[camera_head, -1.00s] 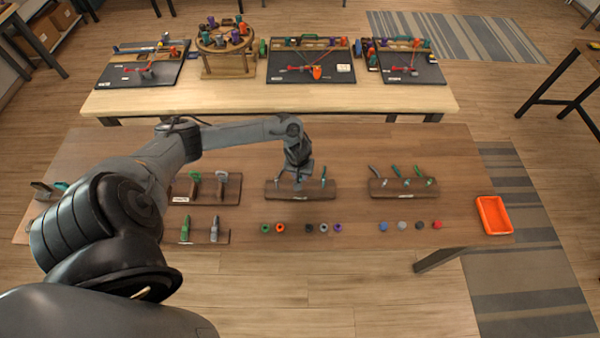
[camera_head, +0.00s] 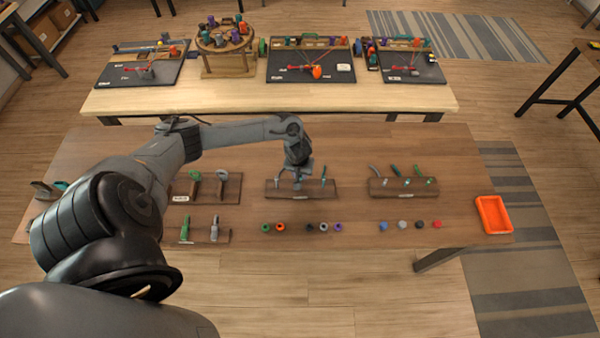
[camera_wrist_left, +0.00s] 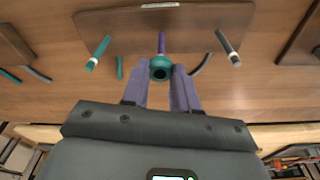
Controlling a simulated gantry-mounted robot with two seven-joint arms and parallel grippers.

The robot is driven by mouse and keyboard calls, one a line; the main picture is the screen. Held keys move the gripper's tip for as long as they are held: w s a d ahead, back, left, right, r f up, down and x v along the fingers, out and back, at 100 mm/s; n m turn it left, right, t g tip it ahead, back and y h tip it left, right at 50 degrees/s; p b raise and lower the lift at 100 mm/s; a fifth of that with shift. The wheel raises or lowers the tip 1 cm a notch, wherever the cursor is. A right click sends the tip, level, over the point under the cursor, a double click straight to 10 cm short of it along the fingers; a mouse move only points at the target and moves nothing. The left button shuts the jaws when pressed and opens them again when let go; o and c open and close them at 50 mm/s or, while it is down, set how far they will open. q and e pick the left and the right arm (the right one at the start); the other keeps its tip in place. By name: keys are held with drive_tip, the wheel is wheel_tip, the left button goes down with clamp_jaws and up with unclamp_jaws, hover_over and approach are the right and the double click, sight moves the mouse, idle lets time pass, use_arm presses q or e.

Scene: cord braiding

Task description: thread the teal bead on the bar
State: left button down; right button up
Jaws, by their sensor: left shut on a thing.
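My left gripper (camera_wrist_left: 160,76) is shut on a teal bead (camera_wrist_left: 160,68), held between its two fingertips with the dark hole facing the camera. A purple bar (camera_wrist_left: 161,42) stands directly behind the bead in the left wrist view, in line with it. I cannot tell whether its end is inside the bead's hole. The bar's base is on the middle wooden rack (camera_wrist_left: 105,20). In the head view my left gripper (camera_head: 298,183) is over this rack (camera_head: 328,191), and the bead cannot be made out there. My right gripper is not in view.
Several loose beads lie in front of the rack, including an orange one (camera_head: 280,227). An orange tray (camera_head: 493,215) sits at the table's right end.

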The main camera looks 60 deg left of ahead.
use_arm(q)
drive_tip(key=shift+f, duration=0.5)
drive_tip(key=shift+f+b, duration=0.4)
drive_tip(key=shift+f, duration=0.15)
idle(0.5)
drive_tip(key=c, duration=0.8)
unclamp_jaws()
drive_tip(key=shift+o, duration=0.3)
drive_tip(key=shift+o, duration=1.3)
drive_tip(key=shift+r, duration=0.15)
